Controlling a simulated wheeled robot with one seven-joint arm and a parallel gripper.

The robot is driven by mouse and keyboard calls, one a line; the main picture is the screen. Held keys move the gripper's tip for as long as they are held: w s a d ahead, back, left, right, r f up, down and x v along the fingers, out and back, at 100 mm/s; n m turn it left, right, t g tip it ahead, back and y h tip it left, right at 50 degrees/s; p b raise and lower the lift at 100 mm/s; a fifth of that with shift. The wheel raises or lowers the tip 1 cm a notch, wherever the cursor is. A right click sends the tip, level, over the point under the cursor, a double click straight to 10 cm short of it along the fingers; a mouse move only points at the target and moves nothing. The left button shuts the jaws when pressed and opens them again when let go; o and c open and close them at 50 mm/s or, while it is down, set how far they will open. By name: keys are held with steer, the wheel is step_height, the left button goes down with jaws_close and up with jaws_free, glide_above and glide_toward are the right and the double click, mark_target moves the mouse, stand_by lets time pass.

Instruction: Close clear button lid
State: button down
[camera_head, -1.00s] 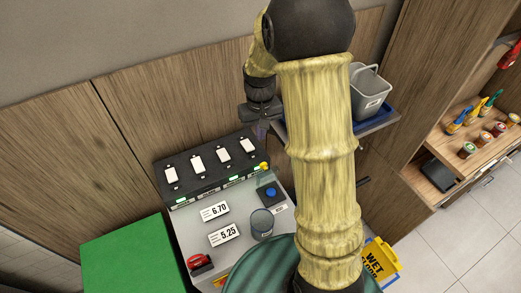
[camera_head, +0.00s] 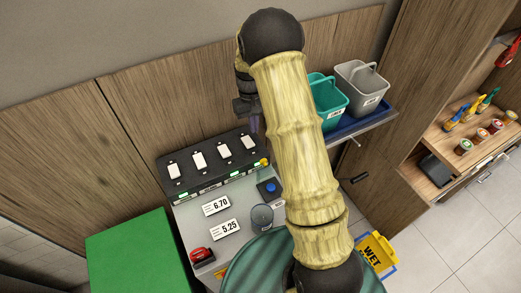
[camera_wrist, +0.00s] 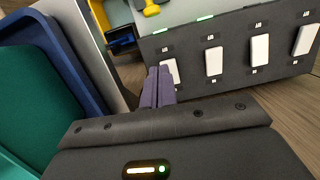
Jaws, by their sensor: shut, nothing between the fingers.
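A blue button (camera_head: 269,187) sits in a black housing at the right of the grey machine top. A translucent round piece (camera_head: 262,217) stands in front of it; I cannot tell whether it is the clear lid or a cup. My gripper (camera_head: 255,124) is above the right end of the black switch panel, apart from the button. In the wrist view its purple fingers (camera_wrist: 158,86) are together and empty, overlapping the nearest white switch in the picture. The dark button housing (camera_wrist: 121,38) shows partly beyond them. No clear lid can be made out there.
The black panel (camera_head: 209,169) carries several white switches, with a yellow knob (camera_head: 264,162) at its corner. A teal basket (camera_head: 328,97) and a grey basket (camera_head: 362,84) stand on a blue tray at the right. A red switch (camera_head: 202,256) is at front left.

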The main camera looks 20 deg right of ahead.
mark_target(266, 170)
steer(key=f, duration=0.2)
steer(key=s+f+p, duration=0.1)
steer(key=f, duration=0.1)
steer(key=f+p, duration=0.1)
steer(key=f, duration=0.2)
steer(key=shift+s+d+f, duration=0.1)
steer(key=shift+s+d, duration=0.05)
steer(key=shift+d, duration=0.05)
steer(key=s, duration=0.1)
steer(key=s+p, duration=0.2)
steer(key=s, duration=0.1)
steer(key=shift+d+f, duration=0.25)
steer(key=shift+f, duration=0.15)
steer(key=shift+w, duration=0.15)
